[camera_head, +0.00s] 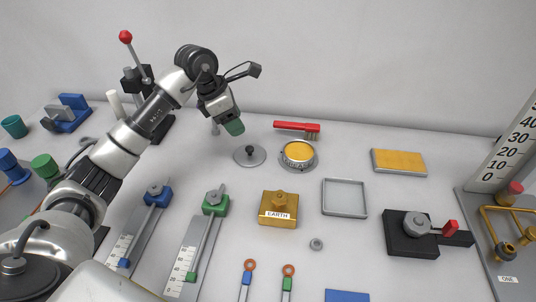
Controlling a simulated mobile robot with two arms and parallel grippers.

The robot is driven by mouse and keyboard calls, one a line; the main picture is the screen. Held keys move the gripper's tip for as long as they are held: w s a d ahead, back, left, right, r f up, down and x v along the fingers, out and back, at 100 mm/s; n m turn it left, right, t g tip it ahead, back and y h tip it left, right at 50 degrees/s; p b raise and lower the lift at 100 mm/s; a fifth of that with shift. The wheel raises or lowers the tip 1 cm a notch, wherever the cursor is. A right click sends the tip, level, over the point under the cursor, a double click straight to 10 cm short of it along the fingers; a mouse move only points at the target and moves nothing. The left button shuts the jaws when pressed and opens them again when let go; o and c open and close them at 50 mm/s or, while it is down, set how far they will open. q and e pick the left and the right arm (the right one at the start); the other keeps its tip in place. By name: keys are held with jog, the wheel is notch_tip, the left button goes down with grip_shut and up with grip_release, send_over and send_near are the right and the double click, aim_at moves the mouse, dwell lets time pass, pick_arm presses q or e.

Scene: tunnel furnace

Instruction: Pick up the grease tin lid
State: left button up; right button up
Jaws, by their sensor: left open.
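The grease tin lid (241,157), a flat grey disc with a dark knob in its middle, lies on the pale table. The grease tin (299,155) stands just right of it, open, with yellow grease showing and a label on its front. My left gripper (226,127) comes in from the left and points down. It is open and empty, above and a little left of the lid, apart from it as far as I can tell. My right gripper is not in view.
A red-handled brush (297,127) lies behind the tin. A brass block marked EARTH (278,209), an empty grey square frame (344,198) and a yellow pad (398,162) are nearby. A lever stand (133,80) with a red ball is behind my arm.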

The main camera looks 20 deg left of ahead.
pick_arm(q)
send_over(249, 148)
jog(key=a, duration=0.2)
jog(key=f, duration=0.4)
jog(key=shift+s+d+f, duration=0.1)
jog(key=shift+s, duration=0.25)
jog(key=x, duration=0.2)
jog(key=p+x, duration=0.1)
jog(key=x, duration=0.1)
jog(key=shift+s+f, duration=0.15)
jog(key=shift+s, duration=0.1)
jog(key=shift+w+d+f, duration=0.15)
jog(key=shift+d+f, duration=0.05)
jog(key=shift+f, duration=0.2)
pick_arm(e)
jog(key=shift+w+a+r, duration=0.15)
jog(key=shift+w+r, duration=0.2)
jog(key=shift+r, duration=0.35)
pick_arm(q)
grip_shut()
jog(key=shift+r, duration=0.15)
